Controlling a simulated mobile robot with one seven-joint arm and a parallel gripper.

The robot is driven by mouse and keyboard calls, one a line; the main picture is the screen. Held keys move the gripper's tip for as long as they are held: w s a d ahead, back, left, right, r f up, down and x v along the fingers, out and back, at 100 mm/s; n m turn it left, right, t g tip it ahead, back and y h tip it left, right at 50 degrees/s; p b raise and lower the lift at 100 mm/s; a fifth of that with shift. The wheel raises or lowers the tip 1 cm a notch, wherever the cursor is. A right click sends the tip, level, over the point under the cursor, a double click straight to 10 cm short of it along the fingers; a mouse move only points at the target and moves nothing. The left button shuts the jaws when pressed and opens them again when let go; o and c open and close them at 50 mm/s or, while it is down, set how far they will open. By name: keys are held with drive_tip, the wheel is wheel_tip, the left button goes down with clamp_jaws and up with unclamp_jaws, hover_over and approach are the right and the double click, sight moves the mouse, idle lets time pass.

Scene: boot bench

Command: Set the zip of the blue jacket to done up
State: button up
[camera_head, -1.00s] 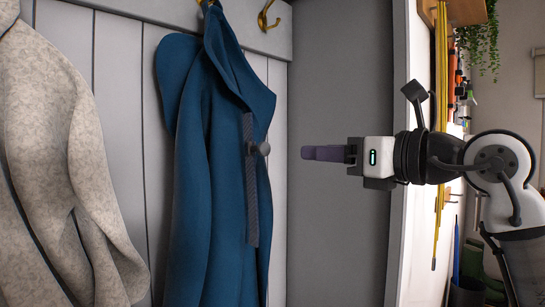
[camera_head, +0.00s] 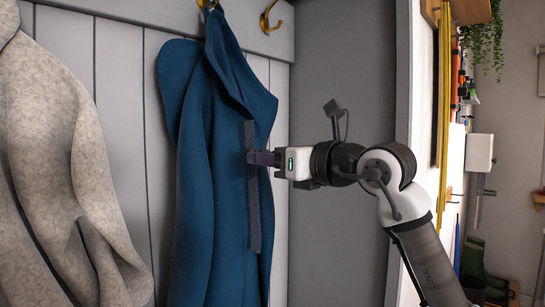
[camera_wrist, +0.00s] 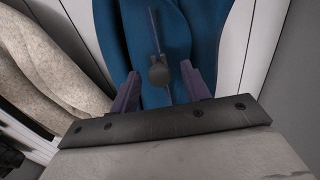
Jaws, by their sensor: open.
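The blue jacket (camera_head: 205,170) hangs from a brass hook on the panelled wall. A dark zip strip (camera_head: 254,215) runs down its right side. My gripper (camera_head: 252,158) is at the strip in the head view, and its fingers hide the grey zip pull there. My gripper's two purple fingers (camera_wrist: 163,82) stand apart, one on each side of the pull, with a gap on both sides. I cannot tell how deep the pull sits between them.
A beige fleece coat (camera_head: 60,170) hangs to the left of the jacket. An empty brass hook (camera_head: 268,18) is at upper right.

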clamp_jaws()
wheel_tip(320, 180, up, 4)
drive_tip(key=p, duration=0.2)
drive_tip(key=shift+w+a+r+p, duration=0.1)
drive_tip(key=shift+w+p, duration=0.05)
drive_tip(key=shift+p, duration=0.15)
unclamp_jaws()
drive_tip(key=b+v, duration=0.3)
drive_tip(key=v, duration=1.1)
